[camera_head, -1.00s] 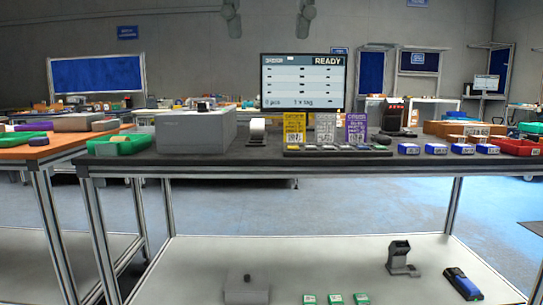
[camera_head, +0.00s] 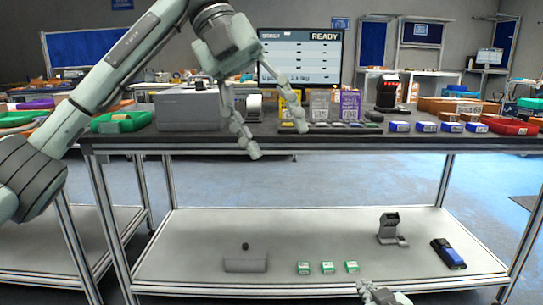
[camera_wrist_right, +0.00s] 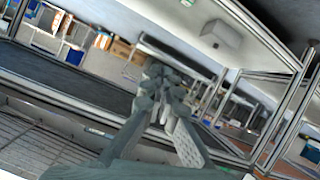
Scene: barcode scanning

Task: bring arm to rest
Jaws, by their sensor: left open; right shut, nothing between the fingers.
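My left arm (camera_head: 105,85) reaches in from the left across the head view. My left gripper (camera_head: 277,141) hangs open and empty in front of the table's front edge, its fingers spread over the view of the grey box and the label cards. My right gripper (camera_head: 383,296) shows only in part at the bottom edge of the head view. In the right wrist view my right gripper (camera_wrist_right: 165,95) has its fingers together, with nothing seen between them.
The dark tabletop (camera_head: 330,143) carries a grey box (camera_head: 185,112), a green tray (camera_head: 122,122), several blue-and-white boxes (camera_head: 425,127) and a red tray (camera_head: 510,126). The lower shelf (camera_head: 330,230) holds a scanner stand (camera_head: 388,226) and small green-and-white boxes (camera_head: 327,267). A monitor (camera_head: 300,58) stands behind.

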